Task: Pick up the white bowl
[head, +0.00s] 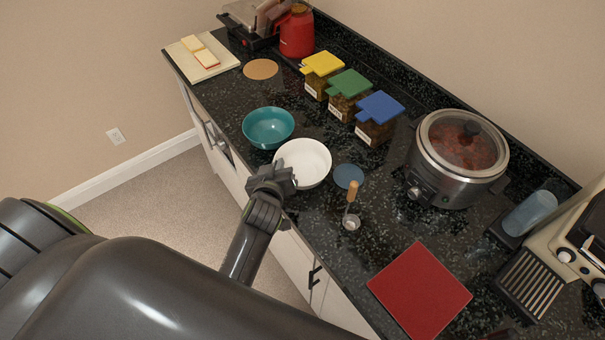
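The white bowl (306,161) stands upright and looks empty on the dark speckled counter, in the middle of the head view. My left gripper (277,174) is at the bowl's near left rim and covers a small part of it. Its fingers are seen from above and behind, so I cannot tell whether they are apart or closed on the rim. My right gripper is not in view.
A teal bowl (268,127) stands just left of the white bowl. A blue disc (348,176) and a ladle (351,207) lie to the right. Lidded jars (349,84) stand behind, a slow cooker (456,160) to the right. A red square (420,291) lies at the front.

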